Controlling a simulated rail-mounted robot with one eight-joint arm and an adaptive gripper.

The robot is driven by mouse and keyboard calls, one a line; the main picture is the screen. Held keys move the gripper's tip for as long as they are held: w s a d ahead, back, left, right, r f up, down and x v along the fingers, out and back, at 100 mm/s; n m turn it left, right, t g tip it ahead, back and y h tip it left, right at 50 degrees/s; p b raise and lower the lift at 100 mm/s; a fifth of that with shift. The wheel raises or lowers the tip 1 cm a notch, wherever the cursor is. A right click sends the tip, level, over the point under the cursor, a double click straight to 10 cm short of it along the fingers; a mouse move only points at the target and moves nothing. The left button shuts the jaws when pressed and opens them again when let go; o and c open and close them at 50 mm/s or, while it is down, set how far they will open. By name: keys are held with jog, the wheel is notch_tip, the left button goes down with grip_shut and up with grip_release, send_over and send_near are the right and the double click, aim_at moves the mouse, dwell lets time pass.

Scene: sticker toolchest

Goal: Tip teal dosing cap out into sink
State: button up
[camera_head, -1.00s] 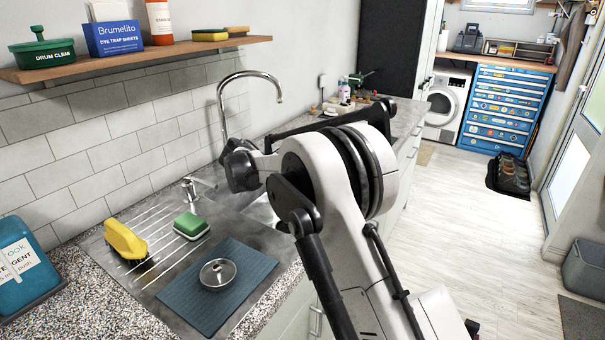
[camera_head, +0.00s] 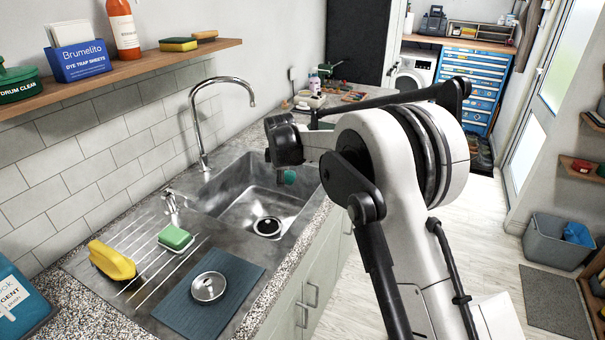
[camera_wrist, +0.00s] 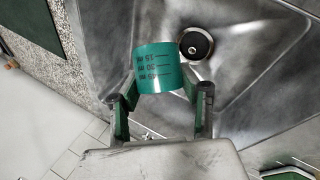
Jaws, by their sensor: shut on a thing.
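The teal dosing cap (camera_wrist: 160,68) shows in the wrist view, with dark volume marks on its side. My gripper (camera_wrist: 160,98) is shut on it, one finger on each side. The head view shows the cap (camera_head: 288,177) small, below the end of my arm, over the right part of the sink. The sink (camera_head: 233,205) is a steel basin with a round drain (camera_head: 268,227). In the wrist view the drain (camera_wrist: 195,43) lies just beyond the cap. The marks read upside down in the wrist view. Whether anything is in the cap cannot be seen.
The tall curved tap (camera_head: 200,120) stands behind the basin. On the drainer are a yellow object (camera_head: 112,260), a green sponge (camera_head: 174,237) and a blue-grey mat (camera_head: 235,285) bearing a round metal piece (camera_head: 208,287). A shelf (camera_head: 130,75) runs along the wall above.

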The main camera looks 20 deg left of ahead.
jog(key=shift+w+d+r+m+g+y+p, duration=0.1)
jog(key=shift+r+m+g+y+p, duration=0.15)
jog(key=shift+y, duration=0.35)
jog(key=shift+w+d+r+m+g+y+p, duration=0.15)
jog(key=shift+r+g+y+p, duration=0.15)
jog(key=shift+y, duration=0.3)
jog(key=y, duration=0.1)
jog(key=r+g+y+p, duration=0.1)
jog(key=y, duration=0.1)
jog(key=shift+d+m, duration=0.15)
jog(key=shift+m, duration=0.15)
jog(key=shift+f+g+y+b, duration=0.25)
jog(key=shift+g+y+b, duration=0.15)
jog(key=shift+b, duration=0.25)
jog(key=shift+m+g+y+b, duration=0.25)
jog(key=shift+m+y+b, duration=0.15)
jog(key=shift+y+b, duration=0.5)
jog(key=y+b, duration=0.2)
jog(key=shift+r+m+g+b, duration=0.3)
jog(key=shift+g, duration=0.1)
jog(key=shift+r, duration=0.15)
